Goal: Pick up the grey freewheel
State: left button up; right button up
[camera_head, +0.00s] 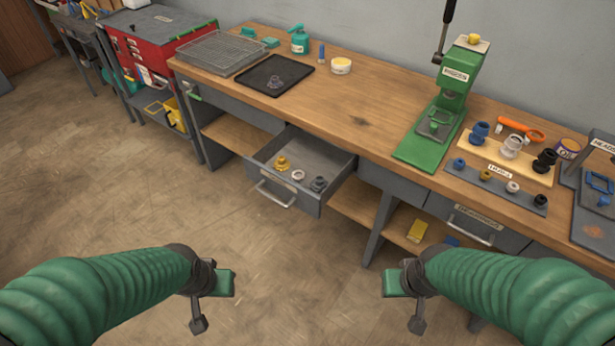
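An open drawer (262,187) under the bench holds a yellow part (282,163), a whitish ring-like part (298,175) and a dark grey part (319,184) in a row. The dark grey part, nearest the drawer's right side, looks like the grey freewheel; the drawer's label is too small to read. My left gripper (212,300) is over the floor, below and left of the drawer. My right gripper (406,303) is over the floor, below and right of it. Both are apart from the drawer and hold nothing visible. Their finger gaps are not clear.
On the bench are a wire basket (222,53), a black tray (275,75) with a small grey part, a green press (440,115), and a hub strip (497,184). A red tool chest (150,35) stands left. Floor before the drawer is clear.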

aim_at(320, 183)
jog(key=i+l+u, duration=0.1)
jog(key=u, duration=0.3)
jog(key=i+l+u, duration=0.1)
jog(key=u, duration=0.3)
jog(key=l+u, duration=0.4)
jog(key=i+l+u, duration=0.1)
jog(key=u, duration=0.3)
jog(key=l+u, duration=0.35)
jog(key=l, duration=1.4)
